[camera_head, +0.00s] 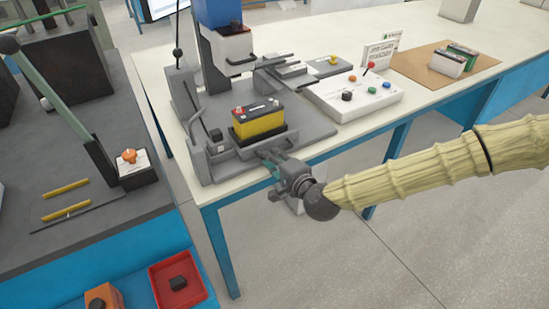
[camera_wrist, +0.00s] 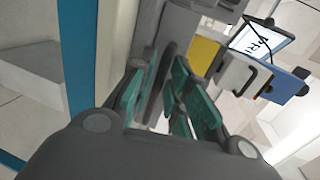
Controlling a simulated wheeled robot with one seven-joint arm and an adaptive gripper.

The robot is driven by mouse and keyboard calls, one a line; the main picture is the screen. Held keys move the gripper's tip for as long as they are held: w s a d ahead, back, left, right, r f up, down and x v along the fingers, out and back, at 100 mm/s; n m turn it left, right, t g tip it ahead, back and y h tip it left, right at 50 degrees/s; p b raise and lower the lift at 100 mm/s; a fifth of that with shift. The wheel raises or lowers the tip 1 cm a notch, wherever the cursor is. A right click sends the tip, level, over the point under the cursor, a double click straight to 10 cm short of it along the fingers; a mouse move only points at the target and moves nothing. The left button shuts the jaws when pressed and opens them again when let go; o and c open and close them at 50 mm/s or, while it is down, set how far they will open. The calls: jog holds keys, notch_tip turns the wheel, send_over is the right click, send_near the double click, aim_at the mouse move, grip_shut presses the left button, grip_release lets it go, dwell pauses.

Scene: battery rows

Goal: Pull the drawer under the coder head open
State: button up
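The coder head (camera_head: 228,45), blue above and white below, stands on a grey machine at the back of the white bench. Below and in front of it is a grey drawer-like platform (camera_head: 226,163) bearing a yellow and black battery (camera_head: 258,120). My gripper (camera_head: 270,160) is at the front edge of this platform, beyond the bench edge. In the wrist view my gripper's green-padded fingers (camera_wrist: 166,95) are apart, with a dark grey bar (camera_wrist: 167,82), seemingly the handle, between them. I cannot tell whether the pads press on it.
A white panel with coloured buttons (camera_head: 350,95) stands to the right, with a brown mat (camera_head: 410,62) beyond it. A dark station with a lever (camera_head: 65,110) is at left, a red bin (camera_head: 160,275) below. Floor in front of the bench is clear.

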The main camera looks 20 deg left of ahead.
jog(key=v, duration=1.2)
jog(key=shift+w, duration=0.1)
dwell(0.4)
jog(key=s+d+f+n+g+h+p, duration=0.1)
jog(key=s+d+f+g+h, duration=0.1)
jog(key=s+d+f, duration=0.45)
jog(key=s+d+f+n+g+h, duration=0.1)
jog(key=s+d+f+h, duration=0.15)
jog(key=f, duration=0.65)
jog(key=s+d+f+n+g+h+p, duration=0.1)
jog(key=s+d+f+g+h, duration=0.15)
jog(key=d+f, duration=0.45)
jog(key=s+d+f+n+g+h, duration=0.1)
jog(key=s+d, duration=0.3)
jog(key=d, duration=0.4)
jog(key=s+d+f+n+g+h+p, duration=0.1)
jog(key=s+d+f+h, duration=0.2)
jog(key=d, duration=0.5)
jog(key=s+d+f+n+g+h, duration=0.1)
jog(key=s+d+f+h, duration=0.1)
jog(key=s+d+f, duration=0.2)
jog(key=s+d, duration=0.2)
jog(key=d, duration=0.2)
jog(key=shift+s+d+p, duration=0.25)
jog(key=shift+d+p, duration=0.05)
jog(key=shift+d, duration=0.05)
jog(key=shift+f, duration=0.1)
